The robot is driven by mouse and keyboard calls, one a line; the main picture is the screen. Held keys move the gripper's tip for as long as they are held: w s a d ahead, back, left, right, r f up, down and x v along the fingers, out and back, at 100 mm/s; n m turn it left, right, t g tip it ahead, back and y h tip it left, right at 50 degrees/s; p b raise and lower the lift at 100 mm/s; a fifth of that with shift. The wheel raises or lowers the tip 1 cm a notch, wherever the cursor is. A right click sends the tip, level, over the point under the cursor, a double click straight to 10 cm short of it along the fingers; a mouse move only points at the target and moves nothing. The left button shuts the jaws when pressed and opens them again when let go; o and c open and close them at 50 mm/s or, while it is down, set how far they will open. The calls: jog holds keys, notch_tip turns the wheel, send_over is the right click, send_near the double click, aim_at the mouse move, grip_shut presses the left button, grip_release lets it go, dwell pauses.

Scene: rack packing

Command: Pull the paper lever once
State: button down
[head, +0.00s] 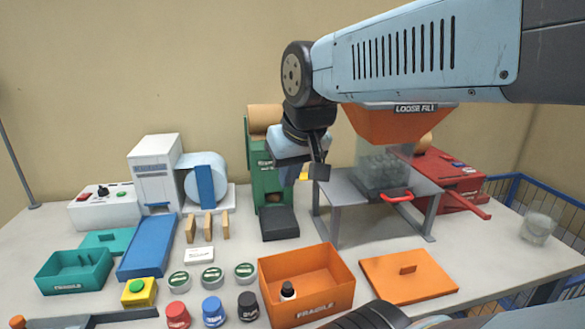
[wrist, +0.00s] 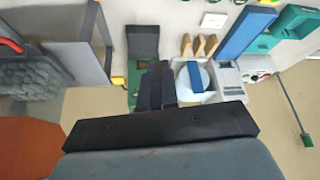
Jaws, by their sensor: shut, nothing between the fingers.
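A green machine (head: 268,170) with a brown paper roll (head: 264,118) on top stands at the back middle, a dark tray (head: 280,223) in front of it. A small yellow part (head: 304,173) shows at its right side, mostly hidden behind my gripper; it also shows in the wrist view (wrist: 118,81). It may be the paper lever, but I cannot tell its full shape. My gripper (head: 319,172) is shut and empty, in front of and beside the green machine's right side. In the wrist view the closed dark fingers (wrist: 157,80) overlap the green machine; contact cannot be judged.
The loose fill hopper (head: 401,122) with a red handle (head: 397,197) stands on a grey stand (head: 345,193) close to the right. A red machine (head: 452,175) stands beyond. An open orange crate (head: 330,270) and wooden blocks (head: 207,226) are in front.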

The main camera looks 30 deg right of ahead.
jog(key=w+d+r+m+g, duration=0.1)
jog(key=w+d+r+m, duration=0.15)
jog(key=w+d, duration=0.75)
jog(key=g, duration=0.1)
send_over(305, 176)
jog(key=s, duration=0.3)
jog(key=shift+s+a+f+h, duration=0.2)
jog(key=shift+a+f+h, duration=0.1)
jog(key=shift+a+h, duration=0.15)
jog(key=shift+f, duration=0.1)
jog(key=x, duration=0.8)
jog(key=s+x, duration=0.1)
jog(key=x, duration=0.3)
jog(key=shift+w+a+f, duration=0.1)
jog(key=shift+f, duration=0.95)
